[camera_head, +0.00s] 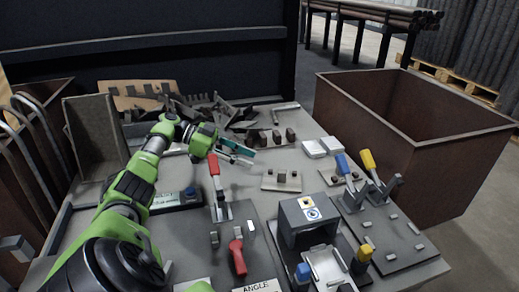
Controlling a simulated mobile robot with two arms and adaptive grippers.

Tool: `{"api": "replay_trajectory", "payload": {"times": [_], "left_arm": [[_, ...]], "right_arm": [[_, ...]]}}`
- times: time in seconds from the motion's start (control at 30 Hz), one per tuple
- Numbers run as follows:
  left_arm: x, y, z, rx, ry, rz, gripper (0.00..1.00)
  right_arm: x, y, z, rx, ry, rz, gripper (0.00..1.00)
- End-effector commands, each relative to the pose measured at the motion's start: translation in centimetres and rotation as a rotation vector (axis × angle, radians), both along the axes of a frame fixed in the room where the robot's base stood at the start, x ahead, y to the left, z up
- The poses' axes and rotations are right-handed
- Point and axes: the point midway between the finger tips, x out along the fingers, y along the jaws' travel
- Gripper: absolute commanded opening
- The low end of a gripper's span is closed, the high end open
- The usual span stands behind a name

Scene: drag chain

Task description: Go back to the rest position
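My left arm, green and black, reaches in from the lower left over the workbench (160,235). My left gripper (236,154) is above the middle of the bench, just to the right of the upright red clamp handle (214,164). It is small and dark here, so its opening is unclear, and I see nothing clearly held in it. A second red handle (238,257) lies lower, towards the front. My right gripper is not in view.
Blue (343,163) and yellow (369,160) clamp handles stand on a plate at the right. Loose metal parts clutter the bench's back. A large brown bin (370,110) stands beyond the right edge. A upright grey panel (95,135) is left of my arm.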

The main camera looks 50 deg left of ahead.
Motion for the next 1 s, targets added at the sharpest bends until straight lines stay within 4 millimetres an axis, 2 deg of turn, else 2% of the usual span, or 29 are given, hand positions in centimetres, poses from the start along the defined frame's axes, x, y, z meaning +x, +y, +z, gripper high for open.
{"api": "replay_trajectory", "payload": {"times": [0.2, 0.77, 0.87, 1.0], "left_arm": [[-0.6, 0.7, 0.4, -0.002, -0.001, 0.0, 0.33], [-0.6, 0.7, 0.5, -0.001, -0.001, 0.0, 0.33], [-0.6, 0.7, 1.5, 0.0, -0.002, 0.001, 0.33], [-0.6, 0.7, 4.1, 0.0, -0.002, 0.001, 0.33]], "right_arm": [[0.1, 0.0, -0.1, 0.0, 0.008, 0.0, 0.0], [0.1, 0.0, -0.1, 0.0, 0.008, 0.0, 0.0], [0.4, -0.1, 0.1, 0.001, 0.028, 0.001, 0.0], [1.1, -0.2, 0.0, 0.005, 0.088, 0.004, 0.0]]}}
